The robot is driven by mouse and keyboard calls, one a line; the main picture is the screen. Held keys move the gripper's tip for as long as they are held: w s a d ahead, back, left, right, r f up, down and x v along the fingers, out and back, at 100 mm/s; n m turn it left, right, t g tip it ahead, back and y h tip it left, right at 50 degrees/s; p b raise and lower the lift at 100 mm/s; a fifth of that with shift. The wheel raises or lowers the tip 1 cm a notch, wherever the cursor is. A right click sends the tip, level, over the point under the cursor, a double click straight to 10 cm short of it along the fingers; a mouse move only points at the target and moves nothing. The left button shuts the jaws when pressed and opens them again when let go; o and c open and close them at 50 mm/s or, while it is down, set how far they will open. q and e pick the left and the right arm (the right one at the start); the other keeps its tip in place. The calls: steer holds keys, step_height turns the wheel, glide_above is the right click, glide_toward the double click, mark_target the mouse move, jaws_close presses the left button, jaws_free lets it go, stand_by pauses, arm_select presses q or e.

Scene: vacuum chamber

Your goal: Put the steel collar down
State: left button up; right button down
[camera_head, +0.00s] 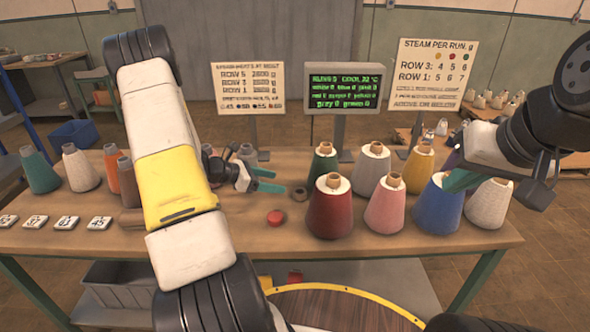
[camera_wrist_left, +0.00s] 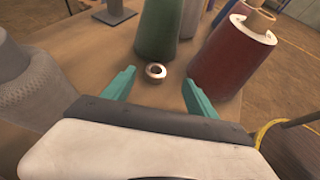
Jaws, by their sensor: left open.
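The steel collar (camera_head: 299,193) is a small ring lying flat on the wooden table (camera_head: 240,236), in front of the dark green cone. In the left wrist view the collar (camera_wrist_left: 155,72) shows between my left fingertips, with a gap on both sides. My left gripper (camera_head: 275,180) has teal fingers, spread and empty, low over the table just left of the collar; it also shows in the left wrist view (camera_wrist_left: 158,80). My right gripper (camera_head: 458,181) is at the right, in front of the blue cone; its finger opening is hidden from this angle.
The dark green cone (camera_head: 322,166) and red cone (camera_head: 330,208) stand close to the collar. A red disc (camera_head: 276,217) lies nearer the front edge. Pink (camera_head: 386,205) and blue (camera_head: 436,212) cones stand to the right. Number tiles (camera_head: 66,223) lie at the left. The front middle is clear.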

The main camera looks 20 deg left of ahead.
arm_select(q)
steer(key=s+d+r+m+g+y, duration=0.1)
steer(key=s+d+r+m+g, duration=0.1)
steer(key=s+d+r+m, duration=0.6)
steer(key=s+d+r+m+g+y, duration=0.1)
steer(key=s+d+r+m+g, duration=0.2)
steer(key=d+r+m, duration=0.5)
steer(key=s+a+r+m+t+y, duration=0.1)
steer(key=s+r+m+y, duration=0.1)
steer(key=s+r+m, duration=0.3)
steer(key=s+a+r+m+t+y, duration=0.2)
steer(key=s+r+m, duration=0.3)
steer(key=s, duration=0.5)
steer(key=shift+s+a+r+t+y, duration=0.15)
steer(key=shift+s+r+t+y, duration=0.25)
steer(key=shift+y, duration=0.4)
steer(key=shift+w, duration=0.15)
